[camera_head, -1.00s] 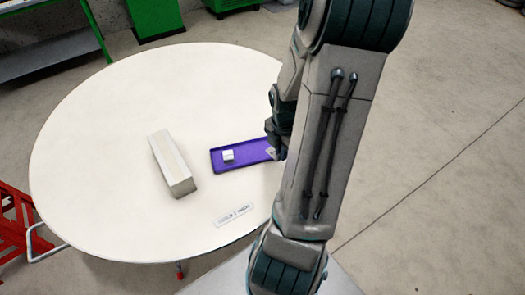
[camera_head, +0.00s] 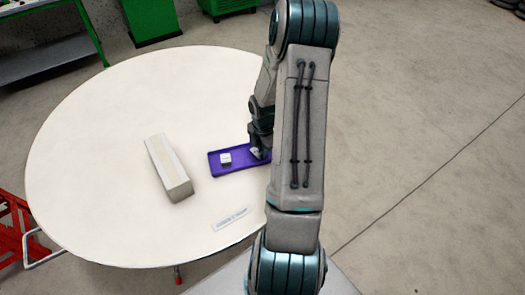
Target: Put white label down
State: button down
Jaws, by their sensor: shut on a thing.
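My gripper (camera_head: 259,150) is shut on a small white piece (camera_head: 256,153), which I take to be the white label. The piece is partly hidden by the fingers. The gripper points down over the right part of the purple tray (camera_head: 217,171). I cannot tell whether the piece touches the tray floor. A small white block (camera_head: 226,158) sits in the left part of the tray. The tray's right end is hidden behind my arm.
The round white table (camera_head: 100,130) carries a long pale box (camera_head: 168,168) left of the tray. A flat white strip with print (camera_head: 229,219) lies near the front edge. The table's left side is clear. A red frame (camera_head: 15,225) stands at the left.

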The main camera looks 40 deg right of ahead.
jog(key=shift+f, duration=0.25)
jog(key=shift+f, duration=0.1)
jog(key=shift+f, duration=0.15)
jog(key=c, duration=1.8)
grip_release()
